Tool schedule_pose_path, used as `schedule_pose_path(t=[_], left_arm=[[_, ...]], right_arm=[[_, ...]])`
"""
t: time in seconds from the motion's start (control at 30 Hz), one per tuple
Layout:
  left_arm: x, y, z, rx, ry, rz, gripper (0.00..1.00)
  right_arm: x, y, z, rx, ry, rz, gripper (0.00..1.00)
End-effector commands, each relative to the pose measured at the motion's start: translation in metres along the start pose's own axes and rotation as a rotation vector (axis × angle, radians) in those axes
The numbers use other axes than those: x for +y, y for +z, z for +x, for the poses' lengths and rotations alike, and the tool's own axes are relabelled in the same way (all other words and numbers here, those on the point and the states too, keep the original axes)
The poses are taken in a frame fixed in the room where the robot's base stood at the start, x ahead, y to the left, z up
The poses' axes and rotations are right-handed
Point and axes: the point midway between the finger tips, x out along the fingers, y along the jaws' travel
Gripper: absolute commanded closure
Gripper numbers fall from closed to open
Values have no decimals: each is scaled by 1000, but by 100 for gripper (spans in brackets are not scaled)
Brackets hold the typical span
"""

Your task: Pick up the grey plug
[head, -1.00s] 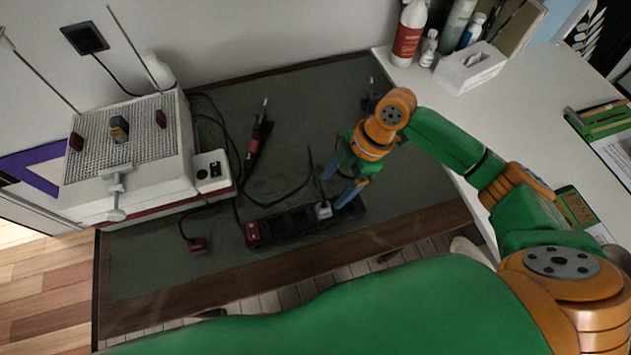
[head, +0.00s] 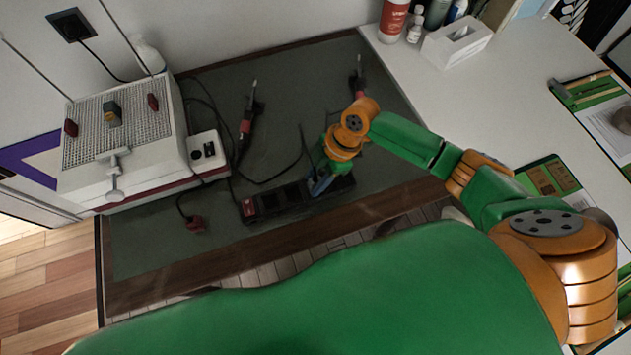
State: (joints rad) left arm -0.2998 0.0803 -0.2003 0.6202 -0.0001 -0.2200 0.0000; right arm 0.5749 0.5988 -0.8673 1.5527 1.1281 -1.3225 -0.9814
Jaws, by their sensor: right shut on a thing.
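My right gripper (head: 318,188) is low over the right part of the black power strip (head: 285,199), its blue fingers closed. The grey plug, which sits in the strip in the earlier view, is hidden now behind the fingers. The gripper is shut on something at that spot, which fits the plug. A dark cable (head: 303,150) rises just left of the fingers. I cannot tell whether the plug is still seated in the strip. My left gripper is not in view.
A white machine with a mesh top (head: 115,130) stands at the left. A red plug (head: 196,223) lies on the dark mat (head: 150,250). Soldering irons lie behind the strip. A white tissue box (head: 455,42) and bottles stand on the white desk at the right.

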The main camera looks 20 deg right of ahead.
Motion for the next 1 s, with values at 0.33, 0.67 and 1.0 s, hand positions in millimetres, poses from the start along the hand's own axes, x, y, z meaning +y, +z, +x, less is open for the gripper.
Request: schedule_pose_path(t=[0.33, 0.67, 1.0], left_arm=[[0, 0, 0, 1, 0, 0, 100], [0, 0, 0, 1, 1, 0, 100], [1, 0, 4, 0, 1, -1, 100]], right_arm=[[0, -1, -2, 0, 1, 0, 100], [-21, -19, -55, -1, 4, -5, 100], [-108, -31, -112, -5, 1, 1, 100]])
